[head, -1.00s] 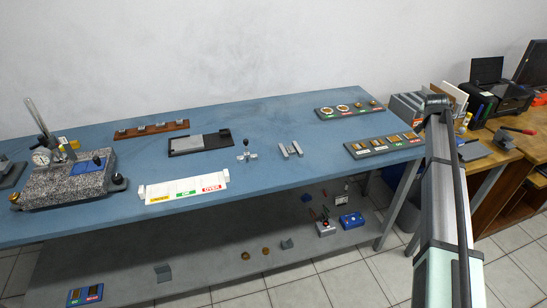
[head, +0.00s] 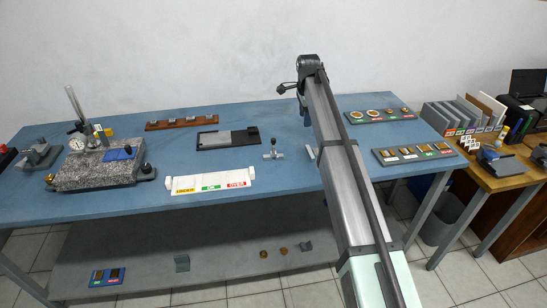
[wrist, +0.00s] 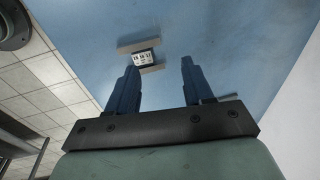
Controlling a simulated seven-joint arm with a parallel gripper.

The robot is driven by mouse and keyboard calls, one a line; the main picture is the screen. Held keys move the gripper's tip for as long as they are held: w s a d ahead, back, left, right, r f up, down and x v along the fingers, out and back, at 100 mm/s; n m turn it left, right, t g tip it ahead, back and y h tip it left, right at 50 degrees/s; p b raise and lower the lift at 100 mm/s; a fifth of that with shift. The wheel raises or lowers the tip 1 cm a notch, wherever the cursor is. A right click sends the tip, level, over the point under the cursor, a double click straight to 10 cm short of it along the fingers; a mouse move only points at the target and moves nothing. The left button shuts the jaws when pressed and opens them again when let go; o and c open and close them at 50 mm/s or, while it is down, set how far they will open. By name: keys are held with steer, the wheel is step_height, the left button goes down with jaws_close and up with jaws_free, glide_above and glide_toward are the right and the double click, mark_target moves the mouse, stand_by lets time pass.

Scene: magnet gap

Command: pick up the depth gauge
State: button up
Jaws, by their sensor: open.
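A small T-shaped tool with a dark knob (head: 273,148), which looks like the depth gauge, stands on the blue table just left of my arm in the head view. I cannot make it out for sure in the wrist view. My gripper (wrist: 160,62) is open and empty in the wrist view, its fingers pointing over the blue surface. Two grey bars (wrist: 138,45) with a white marked piece (wrist: 144,58) between them lie beyond the fingertips, toward the left finger.
A black plate with a grey block (head: 228,138) and a white labelled tray (head: 208,184) lie left of the tool. A granite gauge stand (head: 95,168) is farther left. Two sample boards (head: 420,153) (head: 378,116) lie right of my arm. Blue table (head: 235,112) around the tool is partly bare.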

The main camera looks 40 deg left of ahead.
steer(key=m+g, duration=0.1)
steer(key=g, duration=0.1)
glide_above(273, 139)
steer(key=shift+s+d+r+h, duration=0.1)
steer(key=shift+r+h, duration=0.15)
steer(key=shift+h, duration=0.15)
step_height(273, 139, down, 8)
steer(key=shift+r, duration=0.1)
steer(key=shift+w+f, duration=0.2)
steer(key=shift+f, duration=2.75)
steer(key=shift+c, duration=0.2)
jaws_close()
